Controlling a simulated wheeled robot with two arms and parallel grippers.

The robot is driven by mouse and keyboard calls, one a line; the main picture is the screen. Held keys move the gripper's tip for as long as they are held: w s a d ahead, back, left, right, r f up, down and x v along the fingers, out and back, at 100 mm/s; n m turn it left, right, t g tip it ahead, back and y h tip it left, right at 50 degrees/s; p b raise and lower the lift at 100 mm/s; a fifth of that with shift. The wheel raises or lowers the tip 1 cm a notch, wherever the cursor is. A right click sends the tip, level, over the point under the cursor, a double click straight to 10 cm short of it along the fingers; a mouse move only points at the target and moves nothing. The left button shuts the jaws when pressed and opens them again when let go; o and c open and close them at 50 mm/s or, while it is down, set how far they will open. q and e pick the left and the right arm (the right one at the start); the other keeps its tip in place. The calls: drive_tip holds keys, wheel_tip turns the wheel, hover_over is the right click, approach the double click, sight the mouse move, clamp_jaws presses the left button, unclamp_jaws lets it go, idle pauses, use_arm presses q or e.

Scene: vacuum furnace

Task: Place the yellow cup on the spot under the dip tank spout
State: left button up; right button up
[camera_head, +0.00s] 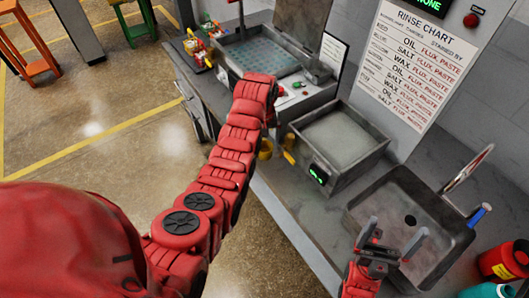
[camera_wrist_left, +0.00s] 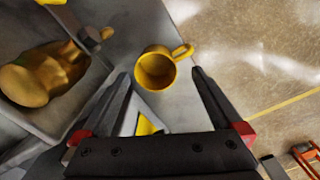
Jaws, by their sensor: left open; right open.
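The yellow cup (camera_head: 265,148) stands near the front edge of the grey bench, partly behind my left arm in the head view. In the left wrist view the cup (camera_wrist_left: 155,72) is upright with its mouth facing the camera and its handle to the upper right. My left gripper (camera_wrist_left: 161,76) is open, its fingers on either side of the cup in the picture; contact cannot be told. The dip tank (camera_head: 340,145) is a grey box with a green display; a yellow fitting (camera_head: 289,142) shows at its left side. The spot under the spout cannot be made out. My right gripper (camera_head: 394,243) is open and empty over the sink.
A sink (camera_head: 438,206) with a tap (camera_head: 470,168) lies right of the tank. A lidded basin (camera_head: 262,56) stands further back. A red container (camera_head: 505,261) is at the right edge. The floor (camera_head: 90,140) at left is open.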

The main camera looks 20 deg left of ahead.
sight(265, 146)
use_arm(q)
drive_tip(key=f, duration=0.1)
drive_tip(key=f+p, duration=0.2)
drive_tip(key=shift+w+d, duration=0.15)
drive_tip(key=shift+d, duration=0.1)
drive_tip(key=shift+f+p, duration=0.3)
drive_tip(key=shift+f, duration=0.6)
drive_tip(key=c, duration=1.4)
